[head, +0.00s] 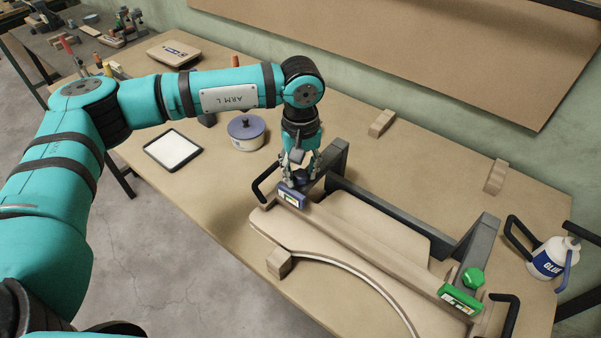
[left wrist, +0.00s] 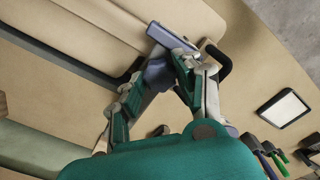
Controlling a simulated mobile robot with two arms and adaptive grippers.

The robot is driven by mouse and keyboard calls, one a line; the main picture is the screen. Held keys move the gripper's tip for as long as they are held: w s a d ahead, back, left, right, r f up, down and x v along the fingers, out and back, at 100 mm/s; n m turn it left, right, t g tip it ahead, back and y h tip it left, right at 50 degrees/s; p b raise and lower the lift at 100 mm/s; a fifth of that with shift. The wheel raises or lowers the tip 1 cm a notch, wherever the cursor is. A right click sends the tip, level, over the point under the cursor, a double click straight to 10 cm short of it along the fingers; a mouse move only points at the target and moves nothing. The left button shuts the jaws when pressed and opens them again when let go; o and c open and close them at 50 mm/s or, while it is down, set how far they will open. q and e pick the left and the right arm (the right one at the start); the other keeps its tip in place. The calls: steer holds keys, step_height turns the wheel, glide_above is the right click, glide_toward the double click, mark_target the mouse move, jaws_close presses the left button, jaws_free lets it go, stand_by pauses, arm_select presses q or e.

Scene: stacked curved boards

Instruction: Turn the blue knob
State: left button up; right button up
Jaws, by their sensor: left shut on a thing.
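The blue knob (head: 303,181) sits at the left end of the press over the curved boards, mostly hidden by my left gripper (head: 302,170). My left gripper points down from above with its fingers closed around the knob. In the left wrist view, the fingers of my left gripper (left wrist: 160,78) lie on both sides of the blue knob (left wrist: 155,76). A blue label block (head: 291,196) is just in front of the knob. My right gripper is not in view.
A green knob (head: 473,278) and green label block (head: 460,298) are at the press's right end. Black handles (head: 265,183) stick out at its ends. A lidded pot (head: 246,133) and a tablet (head: 173,149) lie left of the gripper. A glue bottle (head: 550,259) stands far right.

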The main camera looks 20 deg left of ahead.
arm_select(q)
steer(key=shift+f+n+b, duration=0.1)
steer(key=shift+n+b, duration=0.35)
steer(key=shift+n, duration=0.85)
steer(key=shift+n+b, duration=1)
steer(key=shift+n, duration=0.8)
